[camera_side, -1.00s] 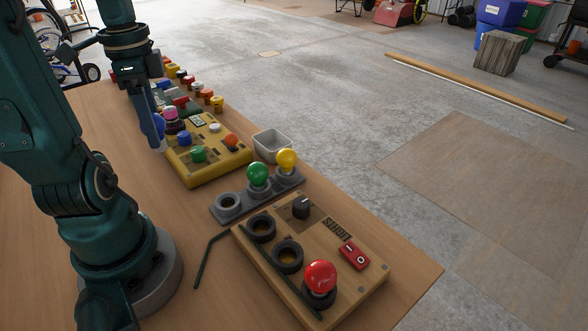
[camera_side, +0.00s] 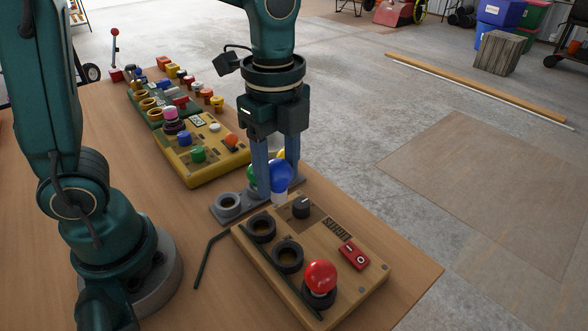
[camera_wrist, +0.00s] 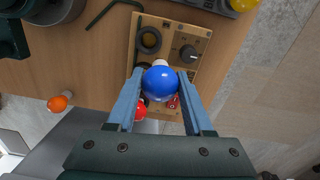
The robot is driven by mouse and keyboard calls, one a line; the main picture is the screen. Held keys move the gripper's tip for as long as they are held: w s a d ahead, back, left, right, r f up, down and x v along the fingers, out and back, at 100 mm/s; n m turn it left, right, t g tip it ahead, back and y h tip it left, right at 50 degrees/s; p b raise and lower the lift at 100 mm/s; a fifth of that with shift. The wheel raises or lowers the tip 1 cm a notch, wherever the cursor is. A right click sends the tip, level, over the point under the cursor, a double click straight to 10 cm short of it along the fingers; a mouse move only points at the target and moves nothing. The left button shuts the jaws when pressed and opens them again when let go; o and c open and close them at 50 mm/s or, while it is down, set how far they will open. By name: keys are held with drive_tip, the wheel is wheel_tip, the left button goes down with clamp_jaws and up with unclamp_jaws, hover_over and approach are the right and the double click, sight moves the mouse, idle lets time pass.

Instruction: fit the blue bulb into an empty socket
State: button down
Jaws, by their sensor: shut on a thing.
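My gripper (camera_side: 276,186) is shut on the blue bulb (camera_side: 281,175), its pale base pointing down. In the wrist view, the blue bulb (camera_wrist: 160,84) sits between the two fingers. The bulb is held above the far end of the wooden box (camera_side: 345,250), apart from its sockets. That box has two empty dark sockets, one far (camera_side: 262,228) and one in the middle (camera_side: 288,257), and a red bulb (camera_side: 320,277) in the near one. The grey strip (camera_side: 246,213) has an empty socket (camera_side: 228,204) on its left; its green bulb (camera_side: 252,175) is partly hidden behind my gripper.
The box also carries a black knob (camera_side: 301,207) and a red switch (camera_side: 354,256). A yellow button panel (camera_side: 190,175) stands farther back. The left tabletop between my base and the panels is mostly clear.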

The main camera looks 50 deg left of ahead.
drive_tip(key=shift+s+d+f+m, duration=0.45)
drive_tip(key=shift+d+f, duration=0.4)
drive_tip(key=shift+f, duration=0.25)
drive_tip(key=shift+s+d+f+m, duration=0.45)
drive_tip(key=shift+d+f, duration=0.4)
drive_tip(key=shift+f, duration=0.25)
drive_tip(key=shift+s+d+f+m, duration=0.35)
drive_tip(key=shift+d+f+m, duration=0.15)
drive_tip(key=shift+d+f, duration=0.5)
drive_tip(key=shift+a+f, duration=0.15)
drive_tip(key=shift+f, duration=0.5)
drive_tip(key=c, duration=0.6)
unclamp_jaws()
drive_tip(key=shift+r, duration=5.5)
